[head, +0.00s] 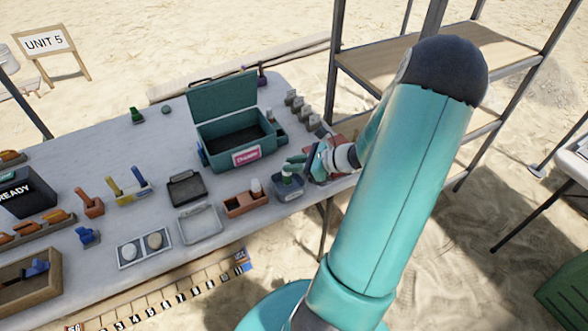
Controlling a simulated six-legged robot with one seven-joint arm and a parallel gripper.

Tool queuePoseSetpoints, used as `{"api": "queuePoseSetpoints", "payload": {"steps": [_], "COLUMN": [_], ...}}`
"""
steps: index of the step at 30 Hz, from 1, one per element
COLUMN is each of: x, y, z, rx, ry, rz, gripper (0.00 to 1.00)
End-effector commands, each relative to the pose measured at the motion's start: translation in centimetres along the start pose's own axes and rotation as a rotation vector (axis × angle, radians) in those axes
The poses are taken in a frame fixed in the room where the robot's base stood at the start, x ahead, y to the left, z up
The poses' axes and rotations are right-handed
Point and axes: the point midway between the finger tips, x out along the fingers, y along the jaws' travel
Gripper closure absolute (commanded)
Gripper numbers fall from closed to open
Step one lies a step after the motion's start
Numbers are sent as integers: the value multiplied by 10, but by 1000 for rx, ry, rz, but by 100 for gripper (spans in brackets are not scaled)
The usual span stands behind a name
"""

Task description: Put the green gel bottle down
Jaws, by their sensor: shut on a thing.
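The green gel bottle (287,176) is at the right part of the grey table (240,208), upright as far as I can see. It is in or just above a small dark blue tray (291,194); I cannot tell whether it touches the tray's floor. My gripper (297,165) reaches in from the right and is shut on the bottle's upper part. The fingers partly hide the bottle.
A teal box (212,158) with a raised lid stands behind. An orange-brown holder with a white bottle (255,187) is left of the blue tray. A clear tray (199,224) and a black tray (186,188) lie further left. Grey blocks (298,105) stand at the back right.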

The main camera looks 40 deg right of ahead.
Motion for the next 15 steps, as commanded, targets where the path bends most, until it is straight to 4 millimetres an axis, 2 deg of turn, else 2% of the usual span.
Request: {"api": "queuePoseSetpoints", "payload": {"steps": [1,5,15], "x": [3,9,11], "y": [1,1,1], "z": [-9,-20,-23], "rx": [7,5,3], "ry": [-1,-1,0], "rz": [1,0,0], "gripper": [100,100,100]}}
